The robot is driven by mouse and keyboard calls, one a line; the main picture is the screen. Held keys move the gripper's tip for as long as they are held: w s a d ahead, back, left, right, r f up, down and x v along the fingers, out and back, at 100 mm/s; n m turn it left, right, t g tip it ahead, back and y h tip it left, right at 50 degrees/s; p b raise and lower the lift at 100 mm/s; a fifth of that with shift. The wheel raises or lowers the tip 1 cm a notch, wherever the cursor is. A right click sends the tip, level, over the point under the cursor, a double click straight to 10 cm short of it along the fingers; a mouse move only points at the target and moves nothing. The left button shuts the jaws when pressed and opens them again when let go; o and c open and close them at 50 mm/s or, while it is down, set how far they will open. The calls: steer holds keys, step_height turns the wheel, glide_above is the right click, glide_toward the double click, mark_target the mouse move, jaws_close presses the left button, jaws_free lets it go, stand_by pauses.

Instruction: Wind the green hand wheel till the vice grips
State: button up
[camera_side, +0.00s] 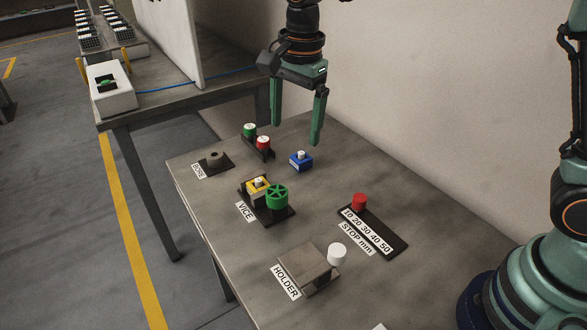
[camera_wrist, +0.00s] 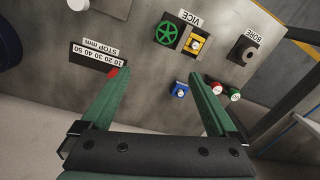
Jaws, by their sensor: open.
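The green hand wheel (camera_side: 277,197) sits at the right end of the vice (camera_side: 266,215), on a dark base labelled VICE. A yellow block (camera_side: 257,188) with a pale round top sits in the vice beside the wheel. In the wrist view the wheel (camera_wrist: 167,34) lies flat with spokes showing, next to the yellow block (camera_wrist: 195,41). I cannot tell whether the jaws touch the block. My gripper (camera_side: 296,125) is open and empty, above the back of the table, beyond the wheel and apart from it. Its fingers also show in the wrist view (camera_wrist: 160,82).
A blue block (camera_side: 301,160) and a rack with green and red pieces (camera_side: 257,142) stand behind the vice. The bore fixture (camera_side: 214,159) is at left. The stop scale (camera_side: 372,231) with its red knob (camera_side: 359,201) is at right. The holder (camera_side: 306,266) and white knob (camera_side: 337,253) are in front.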

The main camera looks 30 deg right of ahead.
mark_target(277, 191)
steer(key=a+f+m, duration=0.1)
steer(key=f, duration=0.4)
steer(key=w+a+f+m, duration=0.1)
steer(key=f, duration=0.4)
steer(key=a+f, duration=0.1)
steer(key=f, duration=0.4)
steer(key=shift+w+a+f+m+g, duration=0.15)
steer(key=shift+a+f+m+g, duration=0.15)
steer(key=shift+m+g, duration=0.1)
steer(key=shift+c, duration=0.3)
steer(key=shift+r, duration=0.1)
steer(key=c, duration=1.4)
steer(key=shift+m, duration=1.8)
steer(key=o, duration=1.5)
steer(key=shift+c, duration=0.2)
steer(key=shift+o, duration=0.5)
